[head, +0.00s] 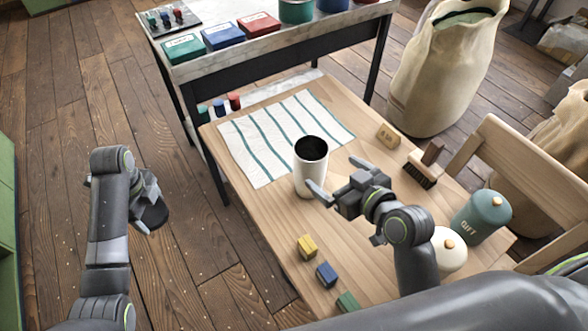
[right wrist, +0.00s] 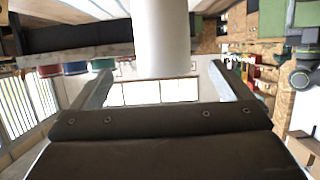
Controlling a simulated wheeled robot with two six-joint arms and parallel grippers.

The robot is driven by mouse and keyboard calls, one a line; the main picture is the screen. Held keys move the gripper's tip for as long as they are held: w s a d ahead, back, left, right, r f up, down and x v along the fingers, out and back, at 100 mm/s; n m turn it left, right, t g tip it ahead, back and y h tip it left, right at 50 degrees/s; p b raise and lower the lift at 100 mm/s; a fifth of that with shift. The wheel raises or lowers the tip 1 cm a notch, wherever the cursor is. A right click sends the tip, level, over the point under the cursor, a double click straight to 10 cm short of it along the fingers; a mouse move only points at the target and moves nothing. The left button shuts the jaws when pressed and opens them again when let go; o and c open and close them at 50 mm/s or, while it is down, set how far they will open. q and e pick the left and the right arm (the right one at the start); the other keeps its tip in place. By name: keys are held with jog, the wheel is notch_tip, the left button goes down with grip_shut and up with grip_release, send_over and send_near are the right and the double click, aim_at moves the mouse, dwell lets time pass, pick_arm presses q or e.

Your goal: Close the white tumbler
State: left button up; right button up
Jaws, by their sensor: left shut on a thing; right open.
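The white tumbler (head: 309,178) stands upright on the wooden table, at the edge of the striped cloth. Its dark open mouth faces up, with no lid on it. My right gripper (head: 330,170) is open beside the tumbler, fingers pointing at it. In the right wrist view the tumbler (right wrist: 161,35) shows ahead, between the two spread fingers (right wrist: 162,75); I see no grip on it. My left gripper (head: 148,205) is off the table at the left, above the floor. It is shut on a dark thing, perhaps a lid, mostly hidden by the gripper.
A striped cloth (head: 262,158) lies behind the tumbler. Yellow (head: 307,246), blue (head: 326,274) and green (head: 347,301) blocks lie in front. A brush (head: 422,172), a teal canister (head: 482,216) and a white jar (head: 449,252) stand at the right. A shelf table with boxes stands behind.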

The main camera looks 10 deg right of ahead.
aim_at(322, 165)
pick_arm(q)
jog(key=shift+r, duration=0.25)
pick_arm(e)
jog(key=x, duration=0.4)
jog(key=shift+w+a+f, duration=0.1)
jog(key=shift+w+a, duration=0.05)
jog(key=shift+w, duration=0.2)
pick_arm(q)
jog(key=shift+r+p, duration=0.45)
jog(key=shift+p, duration=0.15)
pick_arm(e)
jog(key=shift+f+x, duration=0.15)
jog(key=shift+x, duration=1.15)
jog(key=shift+f+x, duration=0.15)
jog(key=shift+x, duration=1.15)
jog(key=shift+s+a, duration=0.15)
jog(key=c, duration=1.5)
pick_arm(q)
jog(key=shift+r+p, duration=0.35)
jog(key=shift+p, duration=0.05)
pick_arm(e)
notch_tip(322, 165, up, 10)
jog(key=shift+r, duration=0.1)
jog(key=shift+c, duration=0.2)
jog(key=shift+r, duration=0.1)
